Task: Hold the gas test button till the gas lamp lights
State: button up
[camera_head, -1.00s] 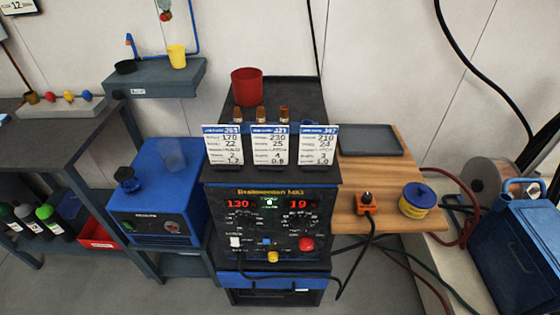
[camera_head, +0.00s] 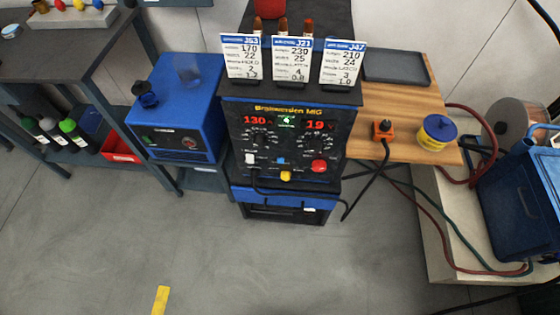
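The black and blue welding machine (camera_head: 290,140) stands upright in the middle, its front panel facing me. Its red displays read about 130 (camera_head: 257,120) and 19 (camera_head: 318,125), with a small green readout (camera_head: 286,120) between them. Low on the panel are a white switch (camera_head: 250,158), a small blue button (camera_head: 281,160), a red knob (camera_head: 319,166) and a yellow part (camera_head: 286,176). I cannot read which one is the gas test button, nor make out a gas lamp for certain. My gripper is not in view.
Three printed cards (camera_head: 291,62) stand on the machine's top. A blue unit (camera_head: 177,105) is at left. A wooden shelf (camera_head: 400,105) at right holds an orange switch box (camera_head: 383,130) and a yellow-blue tin (camera_head: 437,129). Cables hang right. The floor (camera_head: 240,260) in front is clear.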

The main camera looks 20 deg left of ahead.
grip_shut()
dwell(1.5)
